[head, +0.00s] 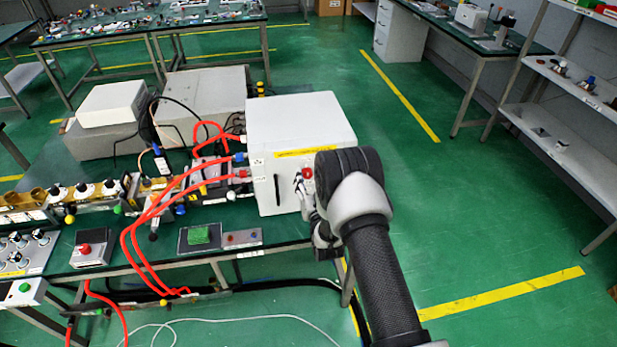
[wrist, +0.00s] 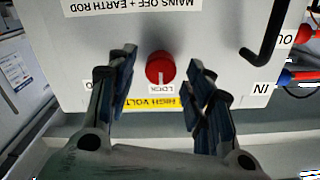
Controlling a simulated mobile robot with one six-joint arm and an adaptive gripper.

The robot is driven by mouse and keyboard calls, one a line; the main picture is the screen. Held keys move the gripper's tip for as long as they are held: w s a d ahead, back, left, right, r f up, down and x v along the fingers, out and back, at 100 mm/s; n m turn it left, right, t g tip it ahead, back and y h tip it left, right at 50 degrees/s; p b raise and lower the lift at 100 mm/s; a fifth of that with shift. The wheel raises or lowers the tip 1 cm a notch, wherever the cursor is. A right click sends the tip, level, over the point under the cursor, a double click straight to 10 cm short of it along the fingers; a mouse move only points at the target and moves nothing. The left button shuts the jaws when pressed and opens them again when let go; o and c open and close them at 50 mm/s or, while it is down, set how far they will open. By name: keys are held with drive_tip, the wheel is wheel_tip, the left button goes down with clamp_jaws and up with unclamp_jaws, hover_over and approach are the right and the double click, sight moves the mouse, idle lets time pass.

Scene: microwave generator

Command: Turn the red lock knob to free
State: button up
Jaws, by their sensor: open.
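The red lock knob (wrist: 160,68) is round and sits on the front of the white cabinet (wrist: 205,30). In the wrist view a white mark on the knob points to the upside-down word LOCK below it. In the head view the knob (head: 307,173) shows beside my arm, partly covered. My gripper (wrist: 163,76) is open, with one blue-black finger on each side of the knob. A gap shows between each finger and the knob. My gripper (head: 301,187) also shows small in front of the cabinet in the head view. Other words around the knob are partly hidden.
A bent black handle (wrist: 265,40) sticks out from the panel on the right in the wrist view. Red and blue cable plugs (wrist: 297,77) stand beyond it. In the head view, red cables (head: 150,215) run left of the cabinet, and open green floor lies right.

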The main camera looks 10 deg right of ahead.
drive_tip(key=shift+w, duration=0.65)
drive_tip(key=shift+c, duration=0.4)
drive_tip(key=c, duration=1)
